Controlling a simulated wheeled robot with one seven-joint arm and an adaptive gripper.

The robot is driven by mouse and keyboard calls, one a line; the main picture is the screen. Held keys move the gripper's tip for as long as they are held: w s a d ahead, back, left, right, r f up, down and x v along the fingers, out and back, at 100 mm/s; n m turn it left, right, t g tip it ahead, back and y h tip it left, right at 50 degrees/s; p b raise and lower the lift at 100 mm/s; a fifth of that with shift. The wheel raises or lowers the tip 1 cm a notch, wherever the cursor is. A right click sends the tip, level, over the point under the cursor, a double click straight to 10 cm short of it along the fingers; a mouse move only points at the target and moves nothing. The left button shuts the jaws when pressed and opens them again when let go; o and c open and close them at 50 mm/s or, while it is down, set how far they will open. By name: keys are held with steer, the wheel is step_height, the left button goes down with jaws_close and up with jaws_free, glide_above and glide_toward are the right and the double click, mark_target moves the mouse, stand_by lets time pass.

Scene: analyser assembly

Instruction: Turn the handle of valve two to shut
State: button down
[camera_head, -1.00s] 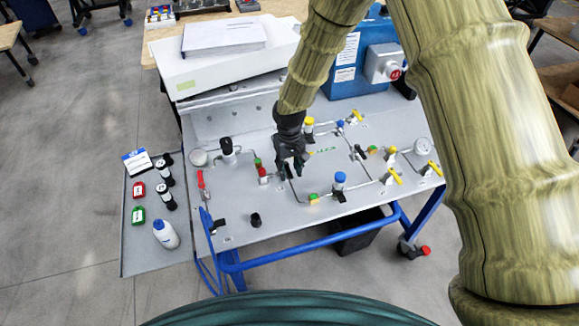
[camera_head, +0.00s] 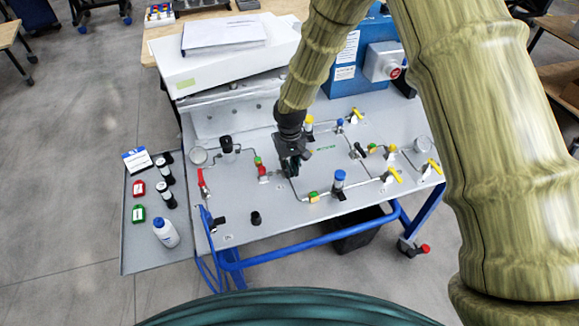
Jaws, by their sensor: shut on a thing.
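My gripper (camera_head: 290,168) points down at the middle of the grey panel (camera_head: 245,222). Its dark fingers are shut on a small dark valve handle, which they mostly hide. The handle's angle cannot be made out. The valve beneath sits in the thin pipe line, just right of a red and green fitting (camera_head: 261,168). Valve number labels are too small to read.
A red handle (camera_head: 202,180) is at the panel's left. Another black handle (camera_head: 358,150) and yellow handles (camera_head: 394,174) are at right. A blue-capped fitting (camera_head: 339,180) stands right of my gripper. A side tray (camera_head: 130,255) holds bottles.

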steer(key=n, duration=0.2)
steer(key=w+d+n, duration=0.1)
steer(key=n, duration=0.1)
steer(key=shift+d+b, duration=0.2)
steer(key=shift+b, duration=0.1)
steer(key=n, duration=0.3)
steer(key=w+d+n, duration=0.1)
steer(key=n, duration=0.1)
steer(key=shift+w, duration=0.1)
steer(key=n, duration=0.1)
steer(key=w+n, duration=0.1)
steer(key=n, duration=0.2)
steer(key=shift+w+d, duration=0.1)
steer(key=shift+w, duration=0.15)
steer(key=shift+w+n, duration=0.3)
steer(key=shift+n, duration=0.7)
steer(key=shift+w+n, duration=0.3)
steer(key=shift+n, duration=0.7)
steer(key=c, duration=1.4)
jaws_free()
steer(key=shift+c, duration=0.2)
